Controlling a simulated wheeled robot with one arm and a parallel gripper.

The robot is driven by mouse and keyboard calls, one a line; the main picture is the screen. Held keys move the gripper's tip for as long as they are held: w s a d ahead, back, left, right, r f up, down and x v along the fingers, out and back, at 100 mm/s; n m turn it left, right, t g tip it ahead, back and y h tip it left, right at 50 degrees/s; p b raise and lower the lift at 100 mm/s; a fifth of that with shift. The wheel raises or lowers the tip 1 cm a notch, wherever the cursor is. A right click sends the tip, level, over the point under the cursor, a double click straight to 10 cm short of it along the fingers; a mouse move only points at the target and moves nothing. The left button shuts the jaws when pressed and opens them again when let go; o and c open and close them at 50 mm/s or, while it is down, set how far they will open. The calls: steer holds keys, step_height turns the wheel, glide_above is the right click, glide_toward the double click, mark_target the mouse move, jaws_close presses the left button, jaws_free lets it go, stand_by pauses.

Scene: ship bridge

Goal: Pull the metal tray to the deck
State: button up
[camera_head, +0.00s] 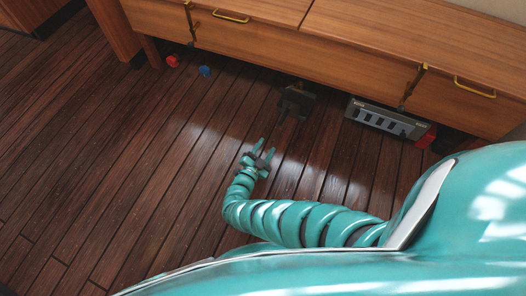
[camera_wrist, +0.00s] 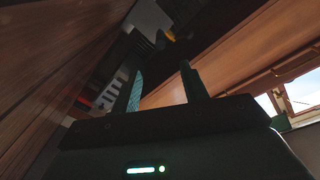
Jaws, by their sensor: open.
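A grey metal tray (camera_head: 375,115) with dark slots lies on the deck (camera_head: 150,150), partly under the front edge of the wooden cabinet. My gripper (camera_head: 266,146) is open and empty, low over the deck, to the left of the tray and apart from it. In the wrist view my gripper's two fingers (camera_wrist: 161,80) stand apart with nothing between them. A grey slotted shape (camera_wrist: 108,96) shows behind the left finger, partly hidden; it may be the tray.
The wooden cabinet (camera_head: 300,50) overhangs the deck. Under its edge are a dark block (camera_head: 296,102), a red item (camera_head: 173,61), a blue item (camera_head: 205,71) and a red box (camera_head: 427,137) at the tray's right end. The deck on the left is clear.

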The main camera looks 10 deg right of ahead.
mark_target(288, 111)
steer(key=b+x, duration=0.5)
steer(key=x, duration=1.1)
jaws_close()
